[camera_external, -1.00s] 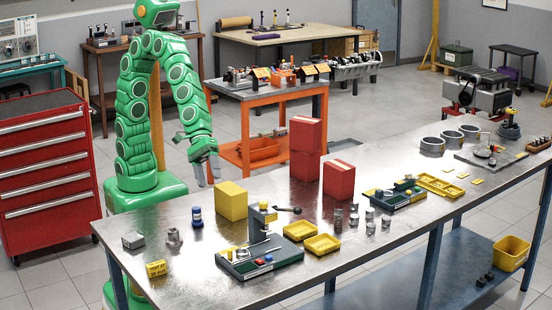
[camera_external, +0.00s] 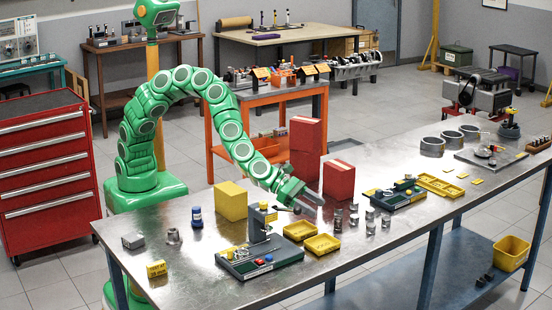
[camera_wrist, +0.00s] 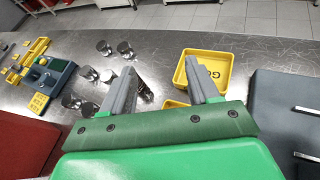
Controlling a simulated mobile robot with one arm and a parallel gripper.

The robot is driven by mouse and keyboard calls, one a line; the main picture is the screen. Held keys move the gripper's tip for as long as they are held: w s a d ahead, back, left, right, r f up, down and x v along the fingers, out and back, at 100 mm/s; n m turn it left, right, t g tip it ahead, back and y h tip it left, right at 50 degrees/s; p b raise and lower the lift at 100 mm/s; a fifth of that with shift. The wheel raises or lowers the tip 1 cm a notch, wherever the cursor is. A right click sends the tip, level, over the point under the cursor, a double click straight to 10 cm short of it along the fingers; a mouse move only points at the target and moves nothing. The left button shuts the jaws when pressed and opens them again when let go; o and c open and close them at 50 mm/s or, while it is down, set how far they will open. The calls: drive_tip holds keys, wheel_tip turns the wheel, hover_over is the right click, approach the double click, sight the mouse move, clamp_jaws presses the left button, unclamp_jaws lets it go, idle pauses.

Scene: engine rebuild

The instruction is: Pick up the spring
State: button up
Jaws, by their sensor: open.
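My gripper (camera_external: 314,204) is open and empty above the workbench, near the two yellow trays. In the wrist view its two fingers (camera_wrist: 161,64) are spread wide. A small dark, ribbed piece that looks like the spring (camera_wrist: 146,93) shows just inside the left finger, partly hidden by it. I cannot tell for sure which small piece it is in the external view. Several small metal cylinders (camera_wrist: 103,47) stand to the left of the gripper in the wrist view, and they also show in the external view (camera_external: 386,222).
Yellow trays (camera_external: 323,244) lie close by. Red boxes (camera_external: 338,180) and a yellow block (camera_external: 231,201) stand behind. A tool board with a small press (camera_external: 285,252) is in front.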

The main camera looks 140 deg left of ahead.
sight(335, 219)
drive_tip(key=a+f+n, duration=0.1)
drive_tip(key=a, duration=0.1)
drive_tip(key=s+a+f+n+y, duration=0.1)
drive_tip(key=a+f, duration=0.1)
drive_tip(key=a+f+n+g+y, duration=0.1)
drive_tip(key=a+f, duration=0.1)
drive_tip(key=shift+s+f+n, duration=0.1)
drive_tip(key=shift+s+n, duration=0.15)
drive_tip(key=shift+n, duration=0.05)
drive_tip(key=shift+x, duration=3.75)
drive_tip(key=c, duration=1)
